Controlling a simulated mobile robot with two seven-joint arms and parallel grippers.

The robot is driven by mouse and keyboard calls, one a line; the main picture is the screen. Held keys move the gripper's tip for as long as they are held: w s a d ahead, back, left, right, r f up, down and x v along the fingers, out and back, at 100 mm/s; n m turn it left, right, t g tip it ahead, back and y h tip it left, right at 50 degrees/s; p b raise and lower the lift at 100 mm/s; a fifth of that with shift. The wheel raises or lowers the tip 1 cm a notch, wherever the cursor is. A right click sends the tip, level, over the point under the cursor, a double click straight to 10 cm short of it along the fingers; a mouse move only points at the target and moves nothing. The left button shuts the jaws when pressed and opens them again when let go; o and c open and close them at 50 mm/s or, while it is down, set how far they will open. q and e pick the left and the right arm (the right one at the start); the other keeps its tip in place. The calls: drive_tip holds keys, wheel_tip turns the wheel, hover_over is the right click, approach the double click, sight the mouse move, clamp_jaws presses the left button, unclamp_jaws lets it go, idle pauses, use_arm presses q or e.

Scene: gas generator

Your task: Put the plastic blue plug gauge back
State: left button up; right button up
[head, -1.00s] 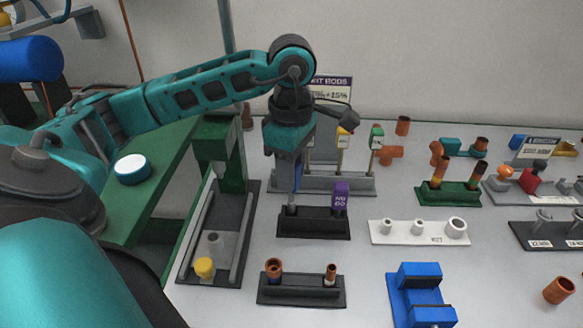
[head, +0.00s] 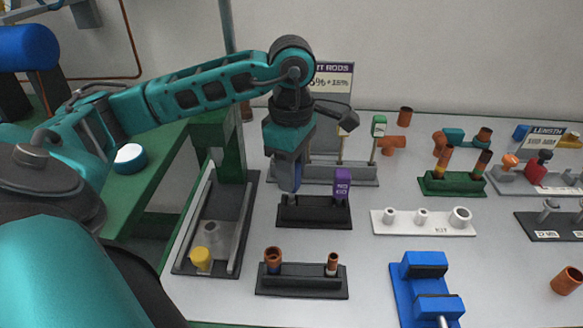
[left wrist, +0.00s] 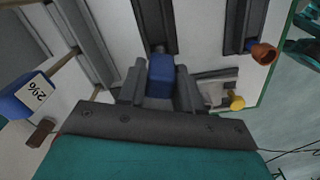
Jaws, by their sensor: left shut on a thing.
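My left gripper (head: 289,188) points down over the left end of a small black stand (head: 315,216) in the head view. It is shut on the blue plug gauge, whose blue block (left wrist: 160,76) shows between the two dark fingers in the left wrist view. The gauge's lower end is at or just above the stand's left end; I cannot tell whether it is seated. A purple gauge marked NO GO (head: 342,184) stands upright at the stand's right end. My right gripper is not in view.
In front is a black stand with copper fittings (head: 301,282). To the left is a fixture with a yellow knob (head: 201,258). To the right are a white stand (head: 424,223) and a blue block fixture (head: 425,288). A grey rod rack (head: 355,174) stands behind.

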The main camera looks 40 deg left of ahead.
use_arm(q)
drive_tip(key=shift+f+b, duration=0.45)
drive_tip(key=shift+f, duration=0.15)
drive_tip(key=o, duration=1)
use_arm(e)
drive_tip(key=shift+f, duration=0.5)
use_arm(q)
wheel_tip(320, 180, up, 12)
drive_tip(key=p, duration=0.3)
drive_tip(key=shift+f, duration=0.15)
drive_tip(key=shift+r+p, duration=0.4)
drive_tip(key=shift+r, duration=0.25)
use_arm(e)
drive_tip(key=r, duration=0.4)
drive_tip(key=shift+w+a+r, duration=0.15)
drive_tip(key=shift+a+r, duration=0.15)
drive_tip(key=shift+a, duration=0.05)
